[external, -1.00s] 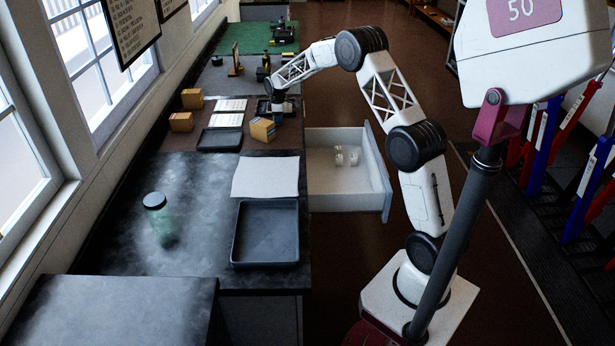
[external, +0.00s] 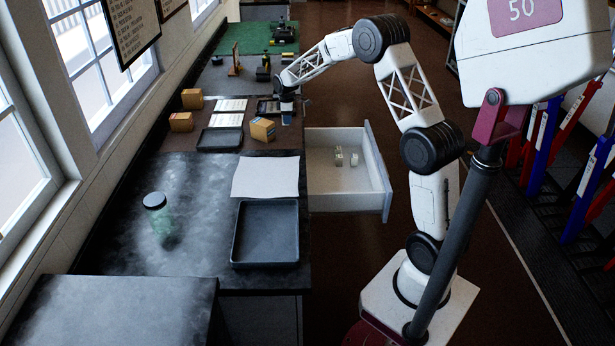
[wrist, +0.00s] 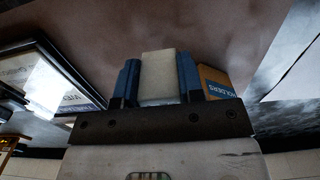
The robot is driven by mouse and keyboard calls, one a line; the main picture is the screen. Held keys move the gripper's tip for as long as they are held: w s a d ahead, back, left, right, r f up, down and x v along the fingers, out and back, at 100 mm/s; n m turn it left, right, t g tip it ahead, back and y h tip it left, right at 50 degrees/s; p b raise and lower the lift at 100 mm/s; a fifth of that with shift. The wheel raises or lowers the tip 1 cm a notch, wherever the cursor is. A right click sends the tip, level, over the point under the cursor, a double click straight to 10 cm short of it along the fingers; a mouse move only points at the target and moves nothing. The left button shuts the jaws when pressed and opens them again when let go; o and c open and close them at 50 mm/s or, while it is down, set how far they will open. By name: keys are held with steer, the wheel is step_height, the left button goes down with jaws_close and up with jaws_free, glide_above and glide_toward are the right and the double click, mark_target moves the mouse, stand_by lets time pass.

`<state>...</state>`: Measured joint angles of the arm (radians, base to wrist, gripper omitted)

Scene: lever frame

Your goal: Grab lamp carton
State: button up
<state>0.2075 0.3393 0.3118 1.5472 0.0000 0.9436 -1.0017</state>
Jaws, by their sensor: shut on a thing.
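My gripper (external: 287,110) is over the far part of the bench, near the bench's right edge. In the wrist view its two blue fingers (wrist: 158,70) are shut on a pale, cream-coloured carton (wrist: 160,88), one finger on each side. No lettering shows on this carton, so I cannot read whether it is the lamp carton. In the external view the held carton is too small to make out clearly. An orange-brown carton (external: 263,130) with a blue label stands on the bench just left of and nearer than my gripper. It also shows in the wrist view (wrist: 216,82), lettered "HOLDERS".
Two more brown cartons (external: 181,122) stand at the left by the wall. A dark tray (external: 219,148) and printed sheets lie near them. An open drawer (external: 325,190) holds small pale items. A large black tray (external: 245,263) and a jar (external: 158,215) stand nearer.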

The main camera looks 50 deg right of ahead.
steer(key=shift+s+a+r, duration=0.1)
steer(key=shift+s+a, duration=0.15)
steer(key=shift+s, duration=1)
steer(key=shift+s+a+r, duration=0.15)
steer(key=shift+s+a, duration=0.1)
steer(key=shift+s, duration=0.95)
steer(key=shift+s+a+r, duration=0.1)
steer(key=shift+s+a, duration=0.15)
steer(key=shift+s, duration=1)
